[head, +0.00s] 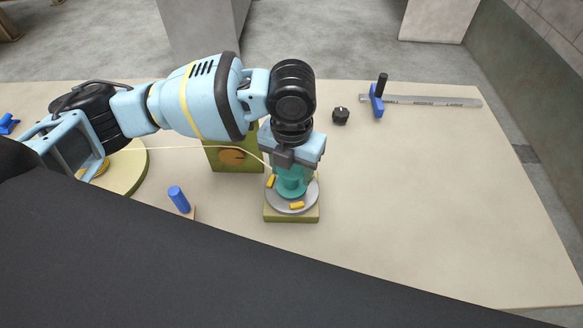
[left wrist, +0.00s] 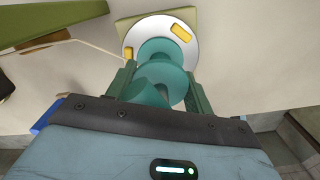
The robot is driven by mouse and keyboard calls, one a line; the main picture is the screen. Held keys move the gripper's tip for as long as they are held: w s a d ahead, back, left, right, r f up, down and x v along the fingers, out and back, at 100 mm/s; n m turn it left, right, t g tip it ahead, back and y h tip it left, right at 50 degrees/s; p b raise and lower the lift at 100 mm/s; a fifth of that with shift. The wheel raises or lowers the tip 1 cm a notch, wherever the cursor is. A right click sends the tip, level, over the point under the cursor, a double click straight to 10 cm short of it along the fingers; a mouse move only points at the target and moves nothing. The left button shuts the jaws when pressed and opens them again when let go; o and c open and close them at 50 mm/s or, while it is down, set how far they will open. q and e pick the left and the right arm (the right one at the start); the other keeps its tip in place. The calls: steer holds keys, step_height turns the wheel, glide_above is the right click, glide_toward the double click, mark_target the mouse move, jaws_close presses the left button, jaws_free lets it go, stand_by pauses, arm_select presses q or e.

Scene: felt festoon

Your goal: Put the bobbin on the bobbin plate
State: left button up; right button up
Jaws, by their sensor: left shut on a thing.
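The teal bobbin (head: 291,188) is upright between the fingers of my left gripper (head: 291,168), which is shut on it. The bobbin plate (head: 311,196) is a light grey disc with yellow lugs on an olive base. The bobbin's lower end is over the middle of the disc; I cannot tell whether it touches. In the left wrist view, my left gripper (left wrist: 161,88) has a finger on each side of the bobbin (left wrist: 158,72), and the plate (left wrist: 150,28) shows beyond it. My right gripper is not in view.
A pale thread (head: 200,148) runs from the round olive disc (head: 133,172) at left to the bobbin. An olive block (head: 225,160) stands behind. A blue peg (head: 178,199) is at left, a black knob (head: 340,115) and a ruler (head: 430,101) at back right. The table's right is clear.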

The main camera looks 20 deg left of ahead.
arm_select(q)
steer(key=shift+f, duration=0.25)
steer(key=shift+f, duration=0.15)
steer(key=o, duration=1)
step_height(320, 180, up, 12)
steer(key=shift+r+p, duration=0.15)
steer(key=shift+p, duration=0.15)
